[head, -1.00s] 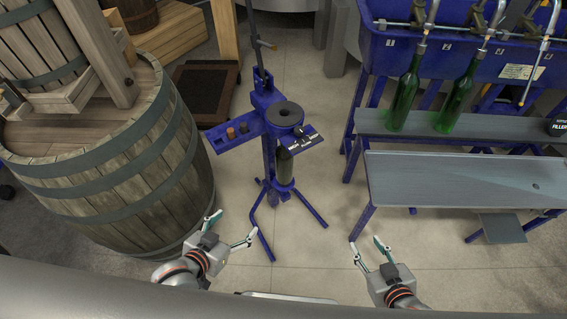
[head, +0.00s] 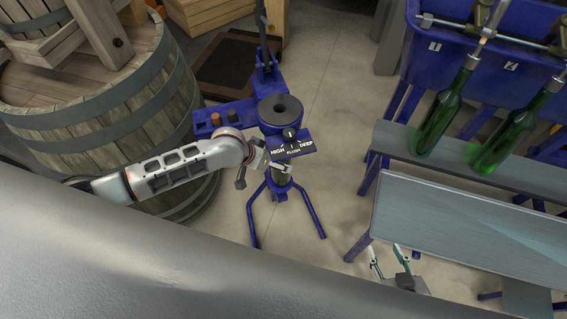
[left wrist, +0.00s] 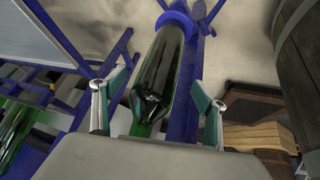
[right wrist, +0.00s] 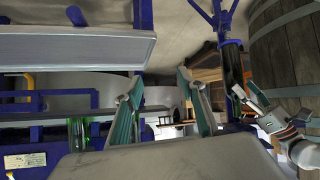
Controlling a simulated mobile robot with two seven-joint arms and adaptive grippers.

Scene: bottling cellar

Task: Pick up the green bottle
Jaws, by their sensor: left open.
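A dark green bottle (left wrist: 160,70) stands in the blue floor corker (head: 280,110). It lies between the two fingers of my left gripper (left wrist: 158,103) in the left wrist view, with gaps at both sides. In the head view my left gripper (head: 278,167) is at the corker, below its top plate, and partly hides the bottle. My left gripper is open. Two more green bottles (head: 438,120) (head: 505,138) stand tilted under the filler spouts at the right. My right gripper (head: 385,253) is open and empty, low beside the grey bench.
The blue filler (head: 465,45) and its grey bench (head: 470,225) take up the right side. A large wooden barrel (head: 130,110) stands at the left. The corker's splayed legs (head: 315,215) reach over the floor. Bare floor lies between corker and bench.

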